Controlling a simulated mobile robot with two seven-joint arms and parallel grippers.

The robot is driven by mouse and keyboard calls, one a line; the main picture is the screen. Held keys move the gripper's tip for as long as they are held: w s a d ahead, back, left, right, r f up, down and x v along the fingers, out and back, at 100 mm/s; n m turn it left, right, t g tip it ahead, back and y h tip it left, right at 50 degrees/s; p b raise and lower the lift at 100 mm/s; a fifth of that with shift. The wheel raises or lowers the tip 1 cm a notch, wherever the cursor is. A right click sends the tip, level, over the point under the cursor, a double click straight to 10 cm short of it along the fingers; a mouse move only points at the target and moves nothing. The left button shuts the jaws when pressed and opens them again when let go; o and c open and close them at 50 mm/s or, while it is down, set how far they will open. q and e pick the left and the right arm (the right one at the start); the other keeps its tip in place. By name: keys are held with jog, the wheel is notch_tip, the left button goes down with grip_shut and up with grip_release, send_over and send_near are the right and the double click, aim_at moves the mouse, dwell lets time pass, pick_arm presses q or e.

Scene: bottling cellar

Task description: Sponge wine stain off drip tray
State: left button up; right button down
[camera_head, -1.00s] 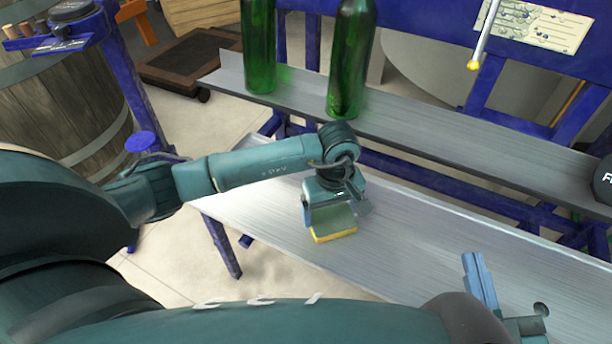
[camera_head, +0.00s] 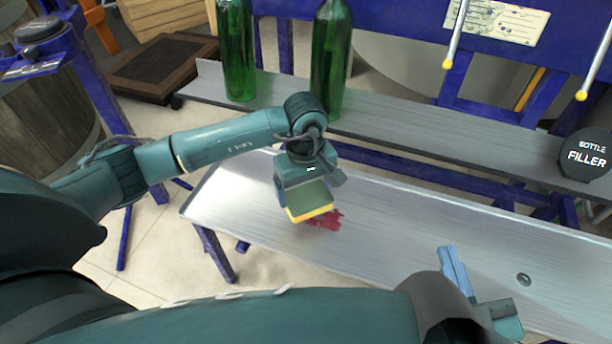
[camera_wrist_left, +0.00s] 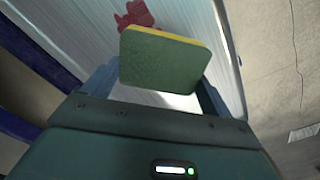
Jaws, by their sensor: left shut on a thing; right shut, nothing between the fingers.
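My left gripper (camera_head: 306,192) is shut on a sponge (camera_head: 313,204) with a green side and a yellow layer. The sponge is over the left part of the long metal drip tray (camera_head: 410,230); I cannot tell whether it touches the tray. A dark red wine stain (camera_head: 325,220) shows on the tray just past the sponge's edge, partly hidden by it. In the left wrist view the sponge (camera_wrist_left: 165,65) sits between the fingers, and the stain (camera_wrist_left: 134,14) lies just beyond it. My right gripper (camera_head: 453,268) is shut and empty over the tray's front right part.
Two green bottles (camera_head: 238,50) (camera_head: 331,58) stand on the grey shelf (camera_head: 420,122) behind the tray. A round black "Bottle Filler" sign (camera_head: 586,155) is at the right. A small round drain (camera_head: 523,280) is in the tray. The tray's middle is clear.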

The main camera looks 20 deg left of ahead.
pick_arm(q)
jog(key=shift+r, duration=0.6)
jog(key=shift+r+p, duration=0.5)
jog(key=shift+r, duration=0.1)
pick_arm(e)
jog(key=shift+d+m+g+h, duration=0.4)
jog(key=shift+d+m+h, duration=0.1)
jog(key=shift+m+h, duration=0.15)
pick_arm(q)
jog(key=shift+w, duration=0.1)
pick_arm(e)
jog(key=shift+s, duration=0.1)
